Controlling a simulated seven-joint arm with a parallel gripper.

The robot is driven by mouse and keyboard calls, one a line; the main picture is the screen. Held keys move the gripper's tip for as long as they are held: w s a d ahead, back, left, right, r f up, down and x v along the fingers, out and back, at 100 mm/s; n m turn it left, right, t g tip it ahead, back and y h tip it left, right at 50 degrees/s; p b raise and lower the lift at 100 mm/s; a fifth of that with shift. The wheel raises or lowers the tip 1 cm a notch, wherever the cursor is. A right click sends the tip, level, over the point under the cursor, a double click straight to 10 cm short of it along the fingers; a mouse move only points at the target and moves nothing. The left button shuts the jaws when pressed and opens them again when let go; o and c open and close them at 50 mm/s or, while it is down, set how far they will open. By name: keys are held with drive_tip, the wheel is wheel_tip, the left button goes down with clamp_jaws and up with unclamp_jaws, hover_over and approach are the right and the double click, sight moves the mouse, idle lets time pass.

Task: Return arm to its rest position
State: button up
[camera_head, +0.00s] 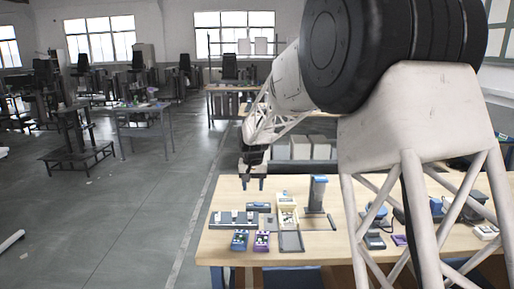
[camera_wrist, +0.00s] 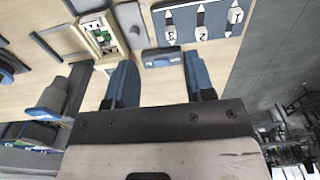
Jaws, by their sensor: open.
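My gripper (camera_head: 253,184) is open and empty above the left part of the wooden table (camera_head: 215,250) in the head view. In the wrist view its two blue-grey fingers (camera_wrist: 158,85) stand wide apart, with nothing held between them. A small blue-and-grey box (camera_wrist: 162,57) lies on the table just beyond the fingertips in that view. My white lattice arm (camera_head: 275,122) reaches from the upper right down to the gripper.
A dark tray with white numbered pieces (camera_head: 234,219), a cream box (camera_head: 287,215), a dark upright stand (camera_head: 318,194), a grey tray (camera_head: 291,242) and blue and purple devices (camera_head: 240,240) (camera_head: 262,241) occupy the table. Open floor (camera_head: 130,215) lies left.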

drive_tip(key=s+d+r, duration=0.3)
drive_tip(key=s+d, duration=0.2)
drive_tip(key=s, duration=0.4)
drive_tip(key=s+d+r+t, duration=0.1)
drive_tip(key=s+d+r, duration=0.3)
drive_tip(key=s, duration=0.4)
drive_tip(key=s+d+r, duration=0.3)
drive_tip(key=s+d, duration=0.2)
drive_tip(key=s, duration=0.4)
drive_tip(key=s+d+f, duration=0.2)
drive_tip(key=s+d, duration=0.1)
drive_tip(key=s, duration=1)
drive_tip(key=s+d+f+t, duration=0.1)
drive_tip(key=s+d+f, duration=0.1)
drive_tip(key=s, duration=1.1)
drive_tip(key=shift+d+f, duration=0.25)
drive_tip(key=shift+d, duration=0.3)
